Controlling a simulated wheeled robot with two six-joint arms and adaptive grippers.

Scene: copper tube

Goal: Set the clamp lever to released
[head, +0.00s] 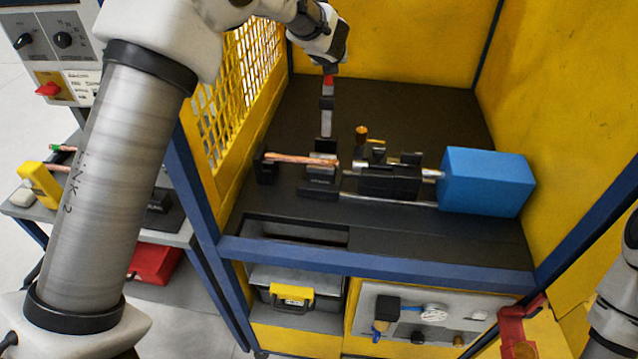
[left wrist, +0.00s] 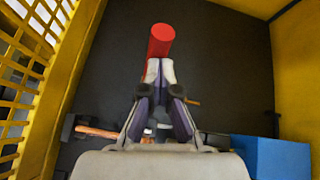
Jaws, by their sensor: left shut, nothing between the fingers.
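The clamp lever (head: 327,118) stands up from the black clamp block (head: 320,183) in the head view. It has a grey shaft and a red grip (head: 328,80) at its top. My left gripper (head: 331,70) is shut and empty, right at the red grip. In the left wrist view the closed fingertips (left wrist: 160,68) overlap the lower part of the red grip (left wrist: 160,40). I cannot tell whether they touch it. A copper tube (head: 295,158) lies across the clamp. Part of my right arm shows at the right edge, but its gripper does not.
A blue box (head: 485,182) stands right of the clamp on the dark bench (head: 430,115). Yellow mesh (head: 228,90) and yellow walls enclose the bench. A brass-coloured knob (head: 361,134) stands behind the black fixture (head: 390,183). The back of the bench is clear.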

